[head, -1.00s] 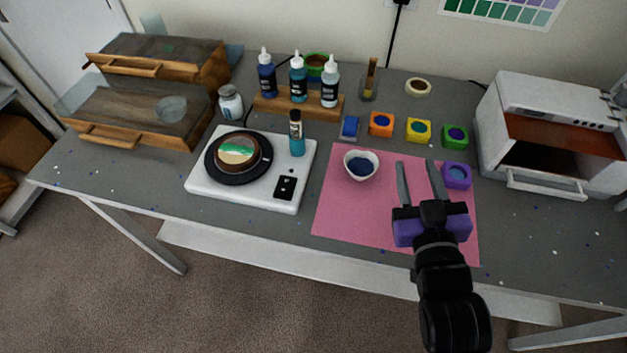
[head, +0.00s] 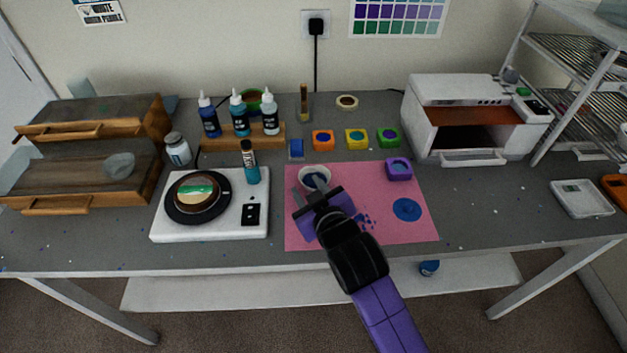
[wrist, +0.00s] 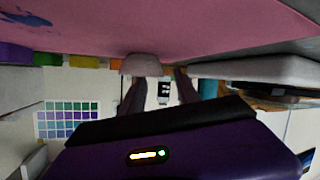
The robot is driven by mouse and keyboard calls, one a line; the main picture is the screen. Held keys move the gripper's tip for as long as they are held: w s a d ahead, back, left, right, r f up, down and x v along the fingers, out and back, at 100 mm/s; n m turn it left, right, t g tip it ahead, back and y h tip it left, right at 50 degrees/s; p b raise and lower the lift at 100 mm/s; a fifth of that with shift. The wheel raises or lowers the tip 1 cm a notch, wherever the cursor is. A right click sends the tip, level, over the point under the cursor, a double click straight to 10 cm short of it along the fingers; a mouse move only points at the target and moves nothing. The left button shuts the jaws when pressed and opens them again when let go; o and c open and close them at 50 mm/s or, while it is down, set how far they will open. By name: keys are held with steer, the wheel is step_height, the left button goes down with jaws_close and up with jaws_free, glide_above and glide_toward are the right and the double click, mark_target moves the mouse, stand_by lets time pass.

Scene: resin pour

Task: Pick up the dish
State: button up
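In the wrist view, which is upside down, the dish (wrist: 141,64) shows just beyond the fingertips (wrist: 160,78), in line with one finger. I cannot tell whether a finger touches it or is inside its rim.
A white scale (head: 210,228) with a black turntable stands left of the mat. A teal bottle (head: 250,163) stands on its back right corner. Colored pots, including a purple one (head: 398,170), stand behind and right. A blue disc (head: 407,209) and blue splashes lie on the mat.

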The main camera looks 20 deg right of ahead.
mark_target(302, 178)
steer(key=shift+x, duration=1.65)
jaws_close()
steer(key=shift+r, duration=0.1)
